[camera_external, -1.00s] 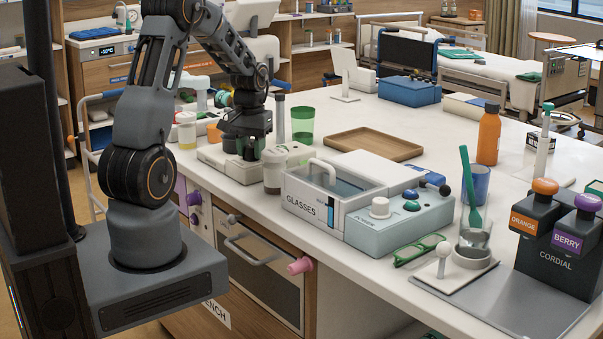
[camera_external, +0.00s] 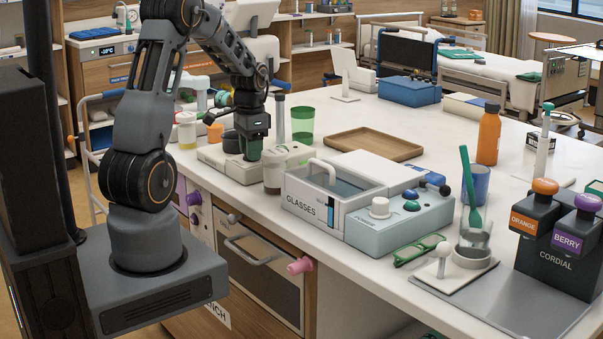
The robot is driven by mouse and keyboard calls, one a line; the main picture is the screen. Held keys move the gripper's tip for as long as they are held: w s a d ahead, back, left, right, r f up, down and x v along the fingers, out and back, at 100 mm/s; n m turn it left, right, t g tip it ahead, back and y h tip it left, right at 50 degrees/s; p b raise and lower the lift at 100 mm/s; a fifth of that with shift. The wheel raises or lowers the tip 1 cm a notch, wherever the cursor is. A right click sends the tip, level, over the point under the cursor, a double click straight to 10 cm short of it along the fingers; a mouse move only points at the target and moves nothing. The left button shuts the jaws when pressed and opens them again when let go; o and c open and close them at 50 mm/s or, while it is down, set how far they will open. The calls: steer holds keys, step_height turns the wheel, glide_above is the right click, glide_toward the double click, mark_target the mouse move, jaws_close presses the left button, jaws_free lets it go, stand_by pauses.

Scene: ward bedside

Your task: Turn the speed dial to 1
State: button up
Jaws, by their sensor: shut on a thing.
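A low pale device (camera_external: 225,166) stands at the near left edge of the white counter, with a dark round part (camera_external: 231,142) on its top at the left. My gripper (camera_external: 251,152) points straight down over the right part of this device. It is shut on a small greenish knob there, which I take to be the speed dial; the fingers hide most of it. The dial's marks and setting cannot be read from this view.
Close to my gripper stand a brown-and-white jar (camera_external: 273,174), a grey tube (camera_external: 280,120) and a green cup (camera_external: 302,123). The GLASSES washer (camera_external: 366,240) is to the right.

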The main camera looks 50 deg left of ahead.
steer(key=shift+m, duration=0.3)
stand_by(0.4)
steer(key=o, duration=0.9)
step_height(320, 180, up, 14)
steer(key=shift+f, duration=0.1)
stand_by(0.4)
